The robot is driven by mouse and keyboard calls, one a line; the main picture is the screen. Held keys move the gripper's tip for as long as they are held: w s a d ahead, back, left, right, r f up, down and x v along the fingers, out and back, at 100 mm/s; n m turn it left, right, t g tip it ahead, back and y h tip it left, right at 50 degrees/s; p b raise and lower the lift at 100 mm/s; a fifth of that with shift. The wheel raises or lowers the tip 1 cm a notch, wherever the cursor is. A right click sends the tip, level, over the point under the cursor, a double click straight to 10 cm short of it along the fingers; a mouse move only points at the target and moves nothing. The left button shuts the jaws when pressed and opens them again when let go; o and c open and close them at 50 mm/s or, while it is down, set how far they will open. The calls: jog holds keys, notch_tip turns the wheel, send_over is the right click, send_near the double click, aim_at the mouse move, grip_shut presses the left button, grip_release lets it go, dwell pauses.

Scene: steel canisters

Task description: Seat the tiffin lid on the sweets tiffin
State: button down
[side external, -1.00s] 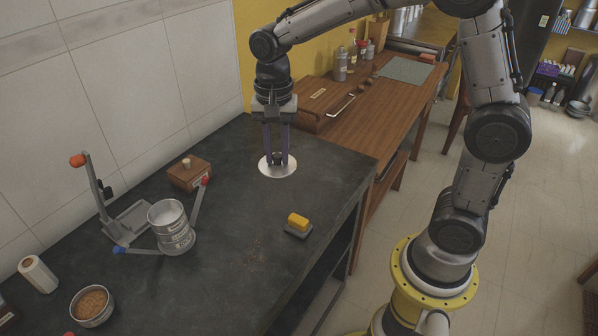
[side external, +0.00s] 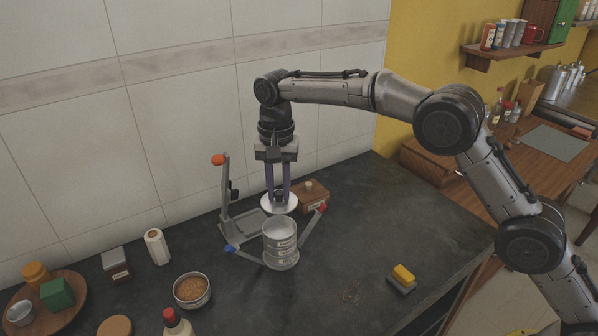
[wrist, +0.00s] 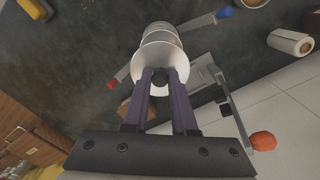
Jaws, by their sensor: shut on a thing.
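The sweets tiffin (side external: 281,250) is a stacked steel canister standing upright on the dark counter, its top open. My gripper (side external: 279,196) is shut on the dark knob of the tiffin lid (side external: 267,204), a pale round disc held about level. In the side view the lid appears just above and behind the tiffin's open top, apart from it. In the wrist view my fingers (wrist: 160,80) close on the knob, and the tiffin (wrist: 160,38) shows beyond the lid. The lid's underside is hidden.
A grey metal stand with an orange knob (side external: 218,160) rises left of the tiffin. Arms with blue (side external: 230,248) and red (side external: 322,208) ends flank it. A wooden box (side external: 312,194) is behind right; a bowl (side external: 192,290) is at front left. Counter at right is mostly clear.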

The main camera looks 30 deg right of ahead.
aim_at(278, 202)
jog(key=shift+s+a+f, duration=0.1)
jog(key=shift+a+f, duration=0.15)
jog(key=shift+f, duration=2.65)
jog(key=shift+f, duration=0.6)
jog(key=c, duration=0.6)
grip_release()
jog(key=shift+c, duration=0.2)
jog(key=shift+o, duration=0.3)
jog(key=shift+o, duration=1.3)
